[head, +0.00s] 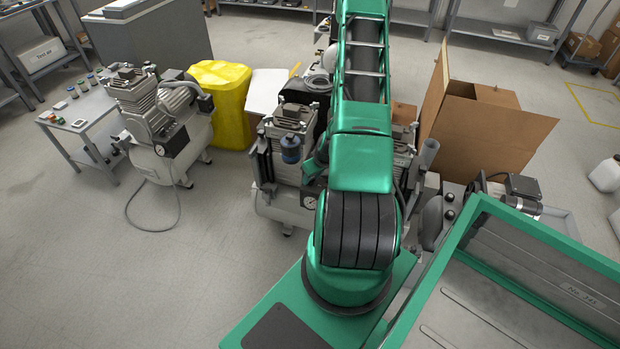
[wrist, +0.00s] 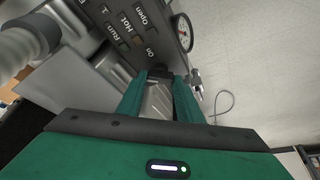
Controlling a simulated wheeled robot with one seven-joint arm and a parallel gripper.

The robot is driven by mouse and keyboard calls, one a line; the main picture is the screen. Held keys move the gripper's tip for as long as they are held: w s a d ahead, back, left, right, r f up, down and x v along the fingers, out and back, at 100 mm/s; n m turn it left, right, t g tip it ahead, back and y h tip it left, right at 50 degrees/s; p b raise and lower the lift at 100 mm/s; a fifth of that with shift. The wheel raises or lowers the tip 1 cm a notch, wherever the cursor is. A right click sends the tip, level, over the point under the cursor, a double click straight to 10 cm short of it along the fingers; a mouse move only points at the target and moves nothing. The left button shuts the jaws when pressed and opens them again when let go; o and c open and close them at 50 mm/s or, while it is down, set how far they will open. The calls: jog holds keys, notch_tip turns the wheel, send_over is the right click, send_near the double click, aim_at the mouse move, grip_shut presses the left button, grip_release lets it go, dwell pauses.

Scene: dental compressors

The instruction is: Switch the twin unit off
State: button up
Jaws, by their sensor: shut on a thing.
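The twin unit, a grey compressor with a pump head (head: 290,118) on each side of my arm and a pale tank (head: 278,208), stands in the middle of the head view, partly hidden by my green arm. In the wrist view its dark grey panel (wrist: 150,38) carries the labels Run, Hot, On and Open. My gripper (wrist: 160,82) is at the panel's lower edge, its green fingers shut on a small dark part (wrist: 160,73) below the label On. I cannot tell this part's position setting.
A round gauge (wrist: 183,32) sits beside the labels. A single compressor (head: 165,125) and a yellow container (head: 220,100) stand to the left. An open cardboard box (head: 490,130) stands to the right. The floor at front left is clear except for a thin hose (head: 150,228).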

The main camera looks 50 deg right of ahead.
jog(key=n, duration=0.2)
jog(key=n+y, duration=0.1)
jog(key=shift+d+n, duration=0.2)
jog(key=shift+n, duration=0.2)
jog(key=shift+n+y, duration=0.8)
jog(key=shift+n, duration=0.8)
jog(key=shift+d, duration=0.1)
jog(key=o, duration=1.1)
jog(key=shift+r, duration=0.1)
jog(key=v, duration=1)
jog(key=shift+d+r, duration=0.1)
jog(key=shift+r, duration=0.15)
